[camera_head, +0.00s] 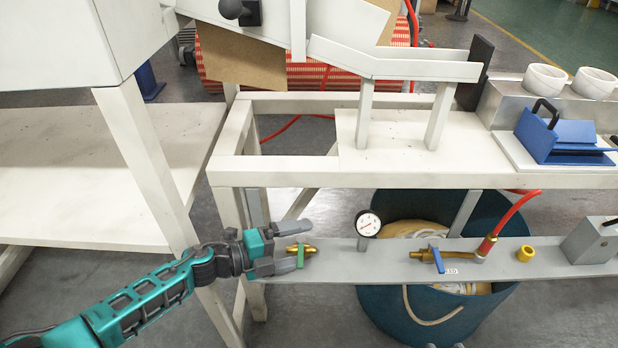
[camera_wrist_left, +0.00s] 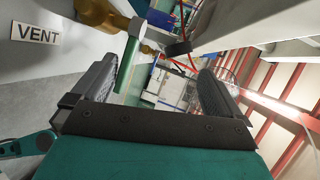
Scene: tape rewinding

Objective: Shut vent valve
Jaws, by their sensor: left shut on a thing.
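The vent valve (camera_head: 301,249) is a brass fitting with a green lever handle (camera_head: 300,256) on the grey shelf. My left gripper (camera_head: 287,240) is at the valve, coming from the left, shut on the green handle. In the left wrist view the handle (camera_wrist_left: 129,62) shows between the fingers, nearer the left one, with the brass body (camera_wrist_left: 103,15) above. A "VENT" label (camera_wrist_left: 37,34) is beside it. The exact contact is hard to see. My right gripper is not in view.
On the same shelf (camera_head: 345,266) are a pressure gauge (camera_head: 368,224), a blue-handled valve (camera_head: 437,259) with a red hose (camera_head: 515,209), and a brass ring (camera_head: 525,253). A blue bin (camera_head: 385,312) stands below. The white bench frame (camera_head: 400,177) runs above.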

